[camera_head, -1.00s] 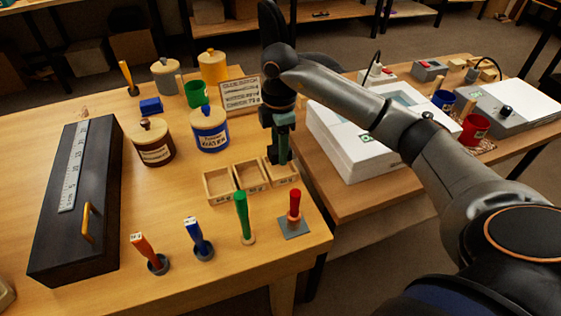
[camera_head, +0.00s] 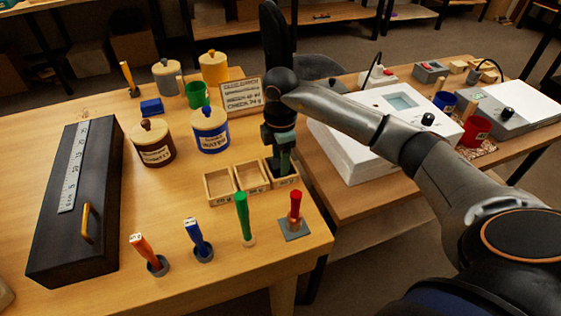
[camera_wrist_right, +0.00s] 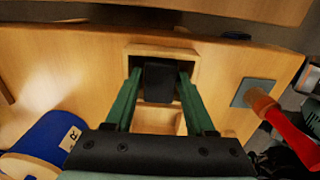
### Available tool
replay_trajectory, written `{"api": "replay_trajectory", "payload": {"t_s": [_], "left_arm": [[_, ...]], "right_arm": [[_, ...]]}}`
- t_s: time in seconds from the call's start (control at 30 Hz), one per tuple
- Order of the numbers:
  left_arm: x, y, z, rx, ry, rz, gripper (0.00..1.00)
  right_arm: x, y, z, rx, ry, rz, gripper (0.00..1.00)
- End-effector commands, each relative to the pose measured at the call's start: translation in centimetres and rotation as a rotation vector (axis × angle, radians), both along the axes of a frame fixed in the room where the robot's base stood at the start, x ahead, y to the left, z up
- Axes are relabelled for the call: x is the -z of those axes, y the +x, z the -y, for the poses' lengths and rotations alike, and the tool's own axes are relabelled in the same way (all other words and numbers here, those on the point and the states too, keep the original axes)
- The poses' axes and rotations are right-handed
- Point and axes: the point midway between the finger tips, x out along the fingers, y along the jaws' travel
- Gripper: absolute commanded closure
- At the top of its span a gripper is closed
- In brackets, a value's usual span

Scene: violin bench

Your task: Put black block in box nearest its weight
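The black block (camera_wrist_right: 160,82) is between the green fingers of my right gripper in the right wrist view; both fingers appear to press its sides. My right gripper (camera_head: 283,169) points down into the rightmost of three small wooden boxes, the right box (camera_head: 287,182). The right box's rim also shows in the wrist view (camera_wrist_right: 162,51). The block is low inside it; whether it touches the floor is hidden. The middle box (camera_head: 254,189) and left box (camera_head: 220,201) look empty. Box labels are too small to read. My left gripper is out of view.
A red-handled tool (camera_head: 295,209) on a square base and a green handle (camera_head: 243,214) stand just in front of the boxes. A blue jar (camera_head: 211,130) and a small sign (camera_head: 241,95) stand behind. A white scale (camera_head: 352,150) is on the right table.

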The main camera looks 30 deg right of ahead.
Motion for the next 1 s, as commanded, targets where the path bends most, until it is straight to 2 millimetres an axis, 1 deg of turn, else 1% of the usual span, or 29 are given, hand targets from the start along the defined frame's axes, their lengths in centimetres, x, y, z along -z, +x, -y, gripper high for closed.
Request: {"api": "replay_trajectory", "payload": {"t_s": [0.13,0.23,0.37,0.6,0.7,0.83,1.0], "left_arm": [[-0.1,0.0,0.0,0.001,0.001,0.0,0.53],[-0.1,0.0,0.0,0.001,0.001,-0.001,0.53],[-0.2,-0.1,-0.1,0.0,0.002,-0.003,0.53],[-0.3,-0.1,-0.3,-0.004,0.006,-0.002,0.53],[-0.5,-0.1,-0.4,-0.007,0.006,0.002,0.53],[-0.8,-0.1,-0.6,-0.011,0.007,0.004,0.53],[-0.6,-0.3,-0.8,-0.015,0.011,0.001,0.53]], "right_arm": [[-0.2,0.0,0.0,0.0,0.0,0.0,0.45],[-1.0,0.1,0.0,0.0,0.001,0.002,0.45],[-3.3,0.1,0.0,0.0,0.0,0.005,0.45],[-8.6,0.1,0.0,0.0,0.001,0.005,0.45],[-10.3,0.1,0.0,0.001,0.001,0.004,0.45],[-11.8,0.1,0.0,0.0,0.001,0.002,0.45],[-12.4,0.0,0.0,0.001,0.0,0.0,0.45]]}}
